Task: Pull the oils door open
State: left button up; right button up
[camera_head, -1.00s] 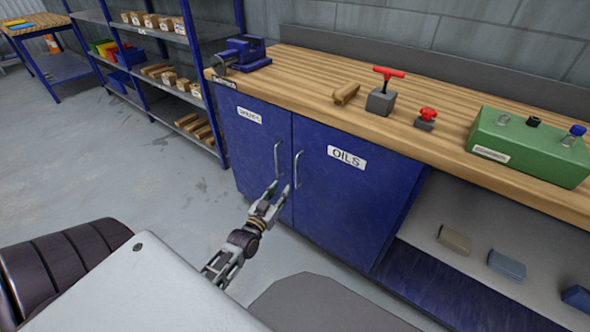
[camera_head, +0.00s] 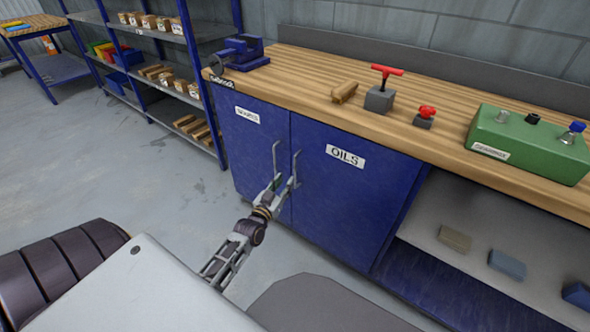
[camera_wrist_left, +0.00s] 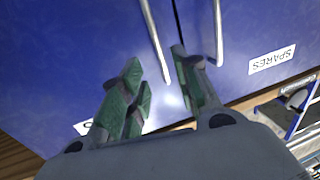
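The blue oils door (camera_head: 350,205), with its white OILS label, is shut in the head view. Its vertical bar handle (camera_head: 296,165) is at the door's left edge. My left gripper (camera_head: 283,183) is at the lower part of this handle, fingers spread. In the left wrist view the oils handle (camera_wrist_left: 154,38) runs down between the two green-padded fingers of my left gripper (camera_wrist_left: 163,88), with gaps showing on both sides. The picture is turned there, and the OILS label is mostly hidden behind a finger. My right gripper is not in view.
The shut spares door (camera_head: 245,165) and its handle (camera_head: 275,158) are close on the left of the oils handle. The wooden worktop (camera_head: 310,75) carries a vise (camera_head: 241,53) and a green box (camera_head: 530,145). Grey floor in front of the doors is clear.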

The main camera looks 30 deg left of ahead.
pick_arm(q)
jog(key=w+a+b, duration=0.1)
jog(key=w+b, duration=0.1)
jog(key=w, duration=0.7)
jog(key=shift+w, duration=0.25)
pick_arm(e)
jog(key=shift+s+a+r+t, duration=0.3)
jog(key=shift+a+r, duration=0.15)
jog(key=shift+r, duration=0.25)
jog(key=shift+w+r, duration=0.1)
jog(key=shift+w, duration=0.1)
pick_arm(q)
grip_shut()
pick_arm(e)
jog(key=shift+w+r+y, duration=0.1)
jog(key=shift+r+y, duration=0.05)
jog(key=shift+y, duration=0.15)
pick_arm(q)
jog(key=shift+a, duration=0.1)
